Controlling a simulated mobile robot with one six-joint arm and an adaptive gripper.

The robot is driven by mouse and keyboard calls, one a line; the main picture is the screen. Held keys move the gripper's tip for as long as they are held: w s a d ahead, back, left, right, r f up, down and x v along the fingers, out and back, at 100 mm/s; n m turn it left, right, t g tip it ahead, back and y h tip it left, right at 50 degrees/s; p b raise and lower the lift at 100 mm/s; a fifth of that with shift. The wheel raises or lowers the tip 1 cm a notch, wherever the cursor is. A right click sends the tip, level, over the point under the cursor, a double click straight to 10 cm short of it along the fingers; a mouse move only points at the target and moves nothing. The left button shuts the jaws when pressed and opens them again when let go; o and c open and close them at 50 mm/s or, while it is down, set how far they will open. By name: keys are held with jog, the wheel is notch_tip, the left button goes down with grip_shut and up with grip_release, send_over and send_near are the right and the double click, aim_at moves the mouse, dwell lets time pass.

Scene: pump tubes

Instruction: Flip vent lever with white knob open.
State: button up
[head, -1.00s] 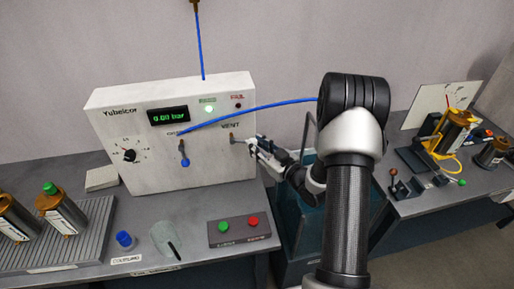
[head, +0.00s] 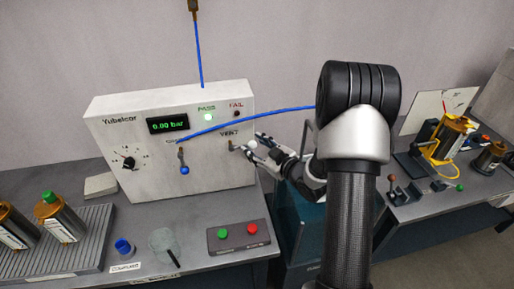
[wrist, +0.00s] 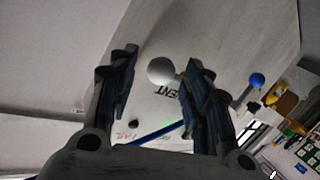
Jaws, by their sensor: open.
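The vent lever (head: 232,146) sits on the right part of the white panel's front, under the VENT label. Its white knob (wrist: 161,71) shows in the wrist view between my two open fingers, nearer their tips. I see a gap to the finger on the right and a gap to the one on the left, so I see no firm grip. My gripper (head: 258,146) reaches in from the right in the head view, its fingertips close to the lever. The fingers partly hide the knob in the head view.
A second lever with a blue knob (head: 185,170) hangs down left of the vent lever. A blue tube (head: 250,112) crosses in front of the panel (head: 140,180). A button box (head: 238,236) with green and red buttons lies on the bench below.

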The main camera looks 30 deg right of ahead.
jog(key=shift+s, duration=0.1)
jog(key=v, duration=1.2)
dwell(0.4)
jog(key=s+a+r+m+g+h, duration=0.2)
jog(key=a+r+m+g+h, duration=0.15)
jog(key=r+g+h, duration=0.4)
jog(key=s+a+r+m+g+y, duration=0.1)
jog(key=s+a+r+y, duration=0.1)
jog(key=s+a, duration=0.6)
jog(key=s+a+r+m+g+y, duration=0.1)
jog(key=s+a+r+g+y, duration=0.1)
jog(key=s+a, duration=0.6)
jog(key=s+y, duration=0.1)
jog(key=s, duration=0.2)
jog(key=shift+s, duration=0.25)
